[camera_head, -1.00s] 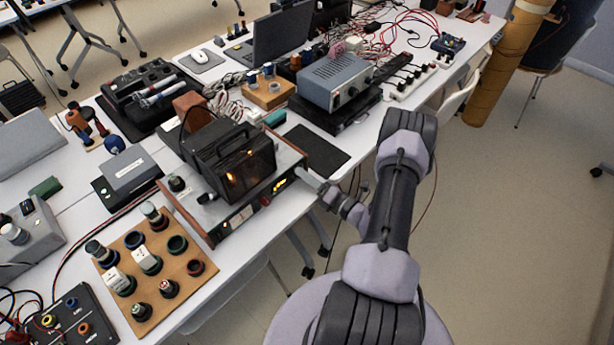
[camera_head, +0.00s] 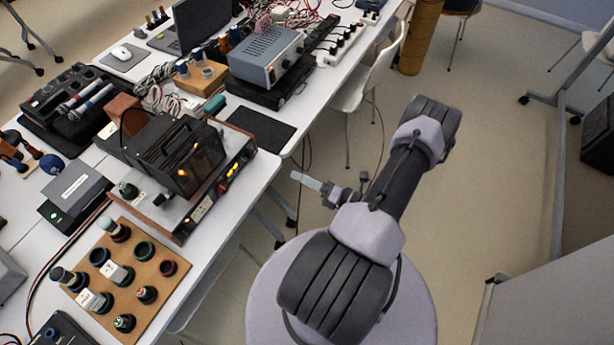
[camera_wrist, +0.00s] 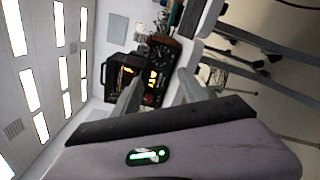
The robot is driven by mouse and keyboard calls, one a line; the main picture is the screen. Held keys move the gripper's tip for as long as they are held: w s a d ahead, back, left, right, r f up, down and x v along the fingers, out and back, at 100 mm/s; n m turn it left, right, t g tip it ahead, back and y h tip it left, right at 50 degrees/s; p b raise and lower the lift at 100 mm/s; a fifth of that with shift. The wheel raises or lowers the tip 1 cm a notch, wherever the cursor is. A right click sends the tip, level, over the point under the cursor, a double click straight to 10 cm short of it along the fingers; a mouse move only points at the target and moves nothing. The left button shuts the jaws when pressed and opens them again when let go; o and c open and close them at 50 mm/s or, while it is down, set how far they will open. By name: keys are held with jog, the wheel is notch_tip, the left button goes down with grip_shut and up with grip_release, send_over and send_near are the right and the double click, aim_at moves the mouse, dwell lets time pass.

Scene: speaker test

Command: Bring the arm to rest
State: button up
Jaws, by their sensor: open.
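My gripper (camera_head: 302,180) is at the end of my folded arm, beside the long white table (camera_head: 240,207) and over the floor in the head view. It points left toward an amplifier with a wooden case (camera_head: 200,205) and appears apart from it. In the wrist view my gripper (camera_wrist: 160,90) shows two grey fingers spread with a gap between them. Nothing is held. The amplifier's glowing front (camera_wrist: 157,75) shows beyond the fingers. The near part of my arm hides some floor.
A wooden board with several knobs (camera_head: 128,268) and a grey power supply (camera_head: 265,55) are on the table. A white chair (camera_head: 365,85) stands at the table's right side. A grey panel (camera_head: 560,285) is at lower right. Floor is open right of my arm.

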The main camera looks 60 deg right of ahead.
jog(key=shift+s, duration=0.75)
jog(key=w+a+r+n+g+y, duration=0.5)
jog(key=a+r+n, duration=0.2)
jog(key=r+n, duration=0.25)
jog(key=w+a+r+n+g+y, duration=0.4)
jog(key=a+r+n+g+y, duration=0.15)
jog(key=r+n, duration=0.35)
jog(key=s+a+r+n+g+h, duration=0.1)
jog(key=s+a+r+n+h, duration=0.3)
jog(key=a+r+n, duration=0.4)
jog(key=s+a+r+n+h, duration=0.5)
jog(key=a+r+n, duration=0.4)
jog(key=n, duration=0.7)
jog(key=a, duration=0.2)
jog(key=shift+a+g+h, duration=0.35)
